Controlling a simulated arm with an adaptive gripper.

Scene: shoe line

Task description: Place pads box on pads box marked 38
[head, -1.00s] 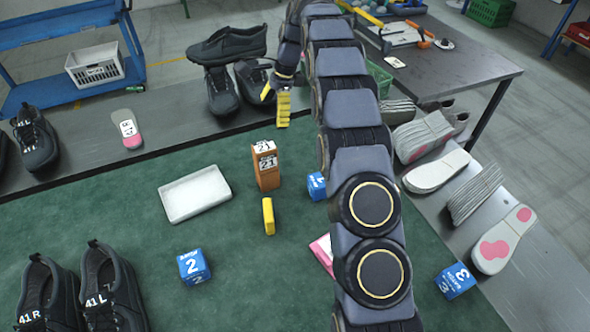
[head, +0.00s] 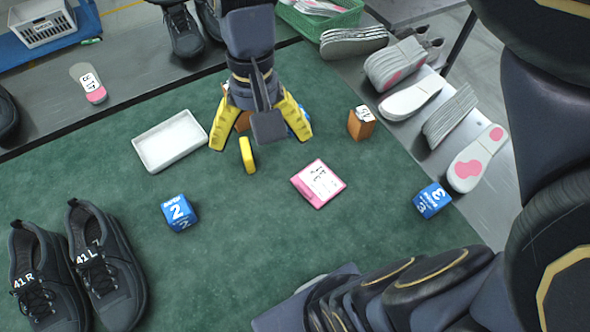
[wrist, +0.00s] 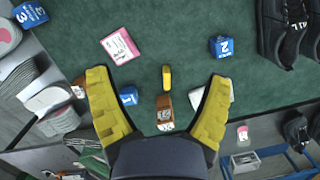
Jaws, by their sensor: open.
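An orange-brown pads box (head: 243,121) stands on the green mat, mostly hidden behind my gripper in the head view. In the wrist view this box (wrist: 165,112) shows between my fingers, near the palm. A second orange-brown pads box (head: 361,124) with a white label on top stands to the right; I cannot read its number surely. It shows partly behind the left finger in the wrist view (wrist: 78,88). My gripper (head: 261,140) is open, fingers spread wide and pointing down, with nothing held. I cannot tell whether a finger touches the box.
A blue cube marked 1 (wrist: 128,96) stands close beside the first box. A yellow block (head: 247,155) stands just in front, and a white tray (head: 170,142) lies left. A pink-and-white box (head: 319,183) and blue cubes 2 (head: 179,213) and 3 (head: 432,200) are nearer.

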